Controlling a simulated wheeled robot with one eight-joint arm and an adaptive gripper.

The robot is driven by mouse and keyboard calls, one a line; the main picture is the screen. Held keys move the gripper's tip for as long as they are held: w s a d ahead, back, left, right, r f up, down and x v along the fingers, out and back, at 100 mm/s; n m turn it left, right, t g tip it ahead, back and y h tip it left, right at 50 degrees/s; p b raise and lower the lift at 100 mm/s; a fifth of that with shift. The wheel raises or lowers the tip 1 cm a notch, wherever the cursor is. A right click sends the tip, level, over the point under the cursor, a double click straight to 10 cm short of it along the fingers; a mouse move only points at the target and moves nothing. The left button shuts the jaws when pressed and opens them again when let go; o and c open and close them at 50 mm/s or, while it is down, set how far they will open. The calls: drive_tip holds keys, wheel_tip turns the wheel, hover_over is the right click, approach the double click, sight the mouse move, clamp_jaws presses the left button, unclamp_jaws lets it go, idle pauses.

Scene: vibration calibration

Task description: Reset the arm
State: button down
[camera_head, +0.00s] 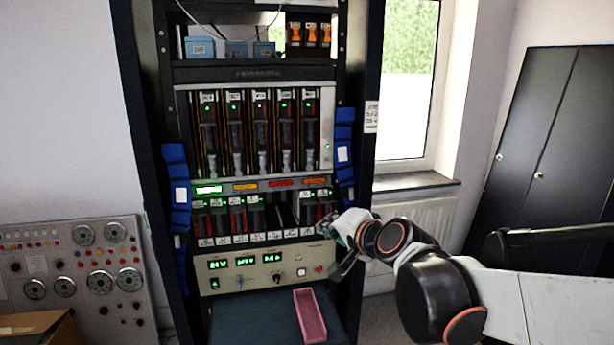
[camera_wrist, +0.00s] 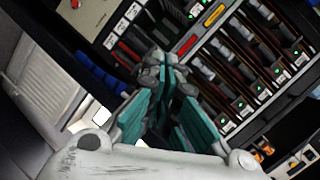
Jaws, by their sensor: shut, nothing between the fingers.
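My arm (camera_head: 432,285) reaches in from the right in the head view. My gripper (camera_head: 343,240) is in front of the lower right part of the equipment rack (camera_head: 365,200). In the wrist view my gripper (camera_wrist: 165,85) shows teal finger pads closed together, with nothing between them. The rack's rows of modules lie behind the fingertips; whether the fingers touch the rack cannot be told.
A control panel (camera_head: 265,268) with green displays sits below the modules. A pink tray (camera_head: 310,316) lies on a dark surface below it. A dial panel (camera_head: 75,265) stands left, a cardboard box (camera_head: 40,328) before it. A radiator (camera_head: 420,222) and dark cabinet (camera_head: 545,150) are right.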

drive_tip(key=s+d+f+n+g+h, duration=0.2)
drive_tip(key=s+d+f, duration=0.2)
drive_tip(key=s, duration=0.5)
drive_tip(key=s+d+f+n+g+h+b, duration=0.1)
drive_tip(key=s+d+f+n+g, duration=0.1)
drive_tip(key=s, duration=0.7)
drive_tip(key=s+d+f+n+g+h+b, duration=0.1)
drive_tip(key=s+d+f+n+h, duration=0.1)
drive_tip(key=s+d+f+n, duration=0.2)
drive_tip(key=s+d+f, duration=0.3)
drive_tip(key=s+d, duration=0.1)
drive_tip(key=s, duration=0.1)
drive_tip(key=shift+s+g+h, duration=0.15)
drive_tip(key=shift+g+h, duration=0.15)
drive_tip(key=shift+g, duration=0.1)
